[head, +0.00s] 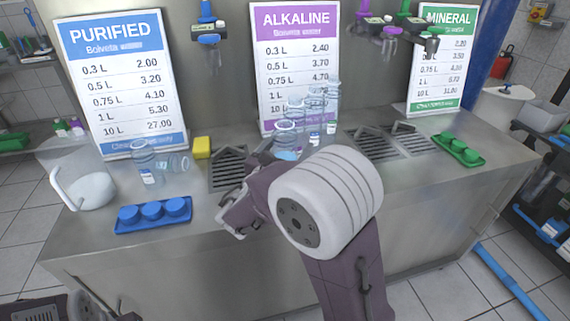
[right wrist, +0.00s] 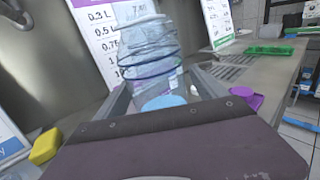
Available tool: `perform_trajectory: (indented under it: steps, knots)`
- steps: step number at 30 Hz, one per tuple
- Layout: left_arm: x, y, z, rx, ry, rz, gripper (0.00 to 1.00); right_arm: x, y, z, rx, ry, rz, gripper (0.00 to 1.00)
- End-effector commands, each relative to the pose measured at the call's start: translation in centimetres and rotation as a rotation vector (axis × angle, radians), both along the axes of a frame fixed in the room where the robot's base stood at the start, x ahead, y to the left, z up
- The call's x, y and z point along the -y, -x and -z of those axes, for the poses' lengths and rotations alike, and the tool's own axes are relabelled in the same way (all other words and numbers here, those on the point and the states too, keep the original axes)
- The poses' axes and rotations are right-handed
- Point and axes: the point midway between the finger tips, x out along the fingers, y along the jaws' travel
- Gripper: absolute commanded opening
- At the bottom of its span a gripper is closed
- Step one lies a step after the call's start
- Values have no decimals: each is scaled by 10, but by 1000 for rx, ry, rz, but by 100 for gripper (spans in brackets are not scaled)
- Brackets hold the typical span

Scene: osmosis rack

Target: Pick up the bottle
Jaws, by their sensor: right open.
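Several clear water bottles (head: 285,143) stand in a row before the alkaline price board. In the right wrist view a large ribbed clear bottle (right wrist: 148,50) stands upright ahead of my right gripper (right wrist: 160,82), between the lines of its two open fingers. A light blue round patch (right wrist: 163,102) shows at its lower end. I cannot tell whether the fingers touch the bottle. In the head view the right arm hides the fingertips. My left gripper is not clearly visible.
Drain grates (head: 372,144) and a green cap tray (head: 472,160) are to the right. Taps (head: 385,30) hang above.

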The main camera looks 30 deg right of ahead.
Motion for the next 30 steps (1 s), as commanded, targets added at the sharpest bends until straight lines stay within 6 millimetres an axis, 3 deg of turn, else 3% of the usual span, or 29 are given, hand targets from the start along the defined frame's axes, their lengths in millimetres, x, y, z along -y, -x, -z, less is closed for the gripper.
perform_trajectory:
  steps: [7,8,16,24,30]
  knots:
    - [0,0,0,0,0,0,60,3,-3,-1,1,1,-1,81]
    - [0,0,0,0,0,0,60,3,-3,0,1,1,-1,76]
    - [0,0,0,0,0,0,60,3,-3,0,0,0,-1,0]
    - [0,0,-2,0,0,0,60,3,-3,-6,3,0,-1,0]
    - [0,0,-23,0,0,0,60,3,-2,-53,8,-1,0,0]
